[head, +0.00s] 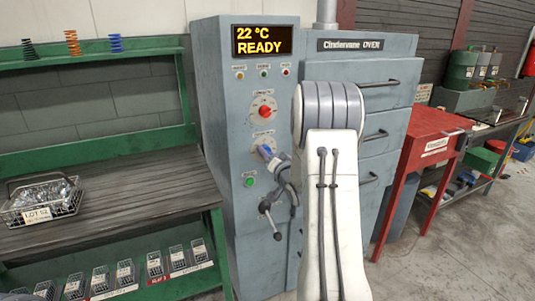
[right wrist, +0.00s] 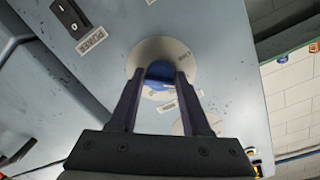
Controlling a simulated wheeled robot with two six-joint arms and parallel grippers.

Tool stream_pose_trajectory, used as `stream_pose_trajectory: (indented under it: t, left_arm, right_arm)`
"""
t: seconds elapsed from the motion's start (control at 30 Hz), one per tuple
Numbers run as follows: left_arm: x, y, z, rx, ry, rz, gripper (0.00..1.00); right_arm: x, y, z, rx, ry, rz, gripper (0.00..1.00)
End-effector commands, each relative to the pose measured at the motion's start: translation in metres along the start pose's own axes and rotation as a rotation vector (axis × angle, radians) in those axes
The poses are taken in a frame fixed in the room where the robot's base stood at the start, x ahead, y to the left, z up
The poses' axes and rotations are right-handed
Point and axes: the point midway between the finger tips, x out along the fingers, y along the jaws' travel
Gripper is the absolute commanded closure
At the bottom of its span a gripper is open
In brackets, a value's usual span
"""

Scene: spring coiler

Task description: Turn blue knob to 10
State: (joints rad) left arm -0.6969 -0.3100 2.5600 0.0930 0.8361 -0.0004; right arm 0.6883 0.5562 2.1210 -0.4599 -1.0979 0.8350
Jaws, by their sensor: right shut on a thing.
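The blue knob (right wrist: 160,70) sits on a round pale dial plate (right wrist: 188,60) on the grey oven's control panel. In the right wrist view the two dark fingers of my right gripper (right wrist: 160,76) are on either side of the knob, shut on it. In the head view the knob (head: 264,150) is partly hidden, below the red knob (head: 264,111), with my right gripper (head: 276,163) at it. The dial's marks are too small to read, so I cannot tell the knob's setting. My left gripper is not in view.
The oven display (head: 263,40) reads "22 °C READY". A green button (head: 250,182) and a lever handle (head: 277,235) are below the knob. A green bench (head: 120,225) with a wire basket (head: 42,200) stands left. A red cabinet (head: 432,140) stands right.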

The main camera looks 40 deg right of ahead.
Motion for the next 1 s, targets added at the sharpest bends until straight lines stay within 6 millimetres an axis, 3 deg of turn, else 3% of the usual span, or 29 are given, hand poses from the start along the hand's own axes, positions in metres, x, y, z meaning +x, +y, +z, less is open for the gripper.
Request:
stream_pose_trajectory:
  t: [0.6, 0.63, 0.67, 0.7, 1.0]
  left_arm:
    - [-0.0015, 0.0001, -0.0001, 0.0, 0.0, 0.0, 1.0]
    - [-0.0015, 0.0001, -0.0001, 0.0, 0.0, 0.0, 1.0]
    - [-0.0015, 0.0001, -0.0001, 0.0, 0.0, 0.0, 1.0]
    - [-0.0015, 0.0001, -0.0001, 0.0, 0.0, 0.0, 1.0]
    - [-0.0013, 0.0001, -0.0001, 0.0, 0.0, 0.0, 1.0]
  right_arm:
    - [-0.0002, -0.0009, 0.0011, 0.041, -0.006, -0.003, 1.0]
    - [-0.0002, -0.0009, 0.0012, 0.041, -0.006, -0.003, 0.41]
    - [-0.0002, -0.0009, 0.0011, 0.04, -0.006, -0.003, 0.3]
    - [-0.0002, -0.0009, 0.001, 0.04, -0.005, -0.003, 0.24]
    - [-0.001, 0.0, 0.0, 0.04, -0.003, -0.001, 0.24]
